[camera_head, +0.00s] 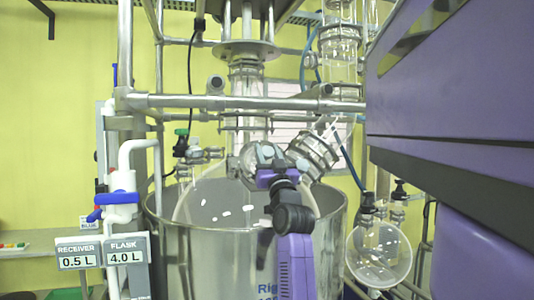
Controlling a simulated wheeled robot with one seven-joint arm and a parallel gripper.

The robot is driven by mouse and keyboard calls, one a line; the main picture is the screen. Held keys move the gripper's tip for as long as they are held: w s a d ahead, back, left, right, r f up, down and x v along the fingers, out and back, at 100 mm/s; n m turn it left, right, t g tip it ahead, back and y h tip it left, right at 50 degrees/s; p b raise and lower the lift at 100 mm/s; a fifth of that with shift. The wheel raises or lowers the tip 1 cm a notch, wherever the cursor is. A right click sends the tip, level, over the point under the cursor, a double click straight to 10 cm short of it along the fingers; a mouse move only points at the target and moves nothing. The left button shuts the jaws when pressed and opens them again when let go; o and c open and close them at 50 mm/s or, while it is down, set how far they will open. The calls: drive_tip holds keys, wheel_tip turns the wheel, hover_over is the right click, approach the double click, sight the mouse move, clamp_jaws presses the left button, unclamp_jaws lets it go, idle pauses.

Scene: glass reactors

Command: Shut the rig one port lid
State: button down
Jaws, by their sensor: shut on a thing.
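The rig one glass vessel (215,200) sits inside a large steel pot (205,255) marked "Rig". A small rounded port lid (258,156) is at the vessel's top, left of a slanted side neck with a metal collar (314,154). My gripper (265,172), purple and black, reaches up from the front of the pot and is shut on the port lid. The gripper hides the port's mouth and most of the lid, so I cannot tell how far the lid is tilted.
A steel rail (240,103) crosses above the vessel. A round receiver flask (379,255) hangs at right. White piping with a blue valve (116,198) and label signs (102,254) stand at left. A large purple body part of mine fills the right side.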

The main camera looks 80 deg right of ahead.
drive_tip(key=shift+d, duration=0.1)
drive_tip(key=c, duration=0.9)
unclamp_jaws()
drive_tip(key=shift+c, duration=0.2)
drive_tip(key=shift+s+a+f+b, duration=0.2)
drive_tip(key=shift+a+f+b, duration=0.1)
drive_tip(key=shift+f+b, duration=0.2)
drive_tip(key=s+a+b, duration=0.1)
drive_tip(key=s+a, duration=0.5)
drive_tip(key=a, duration=0.4)
drive_tip(key=shift+a+b, duration=0.4)
drive_tip(key=shift+r, duration=0.1)
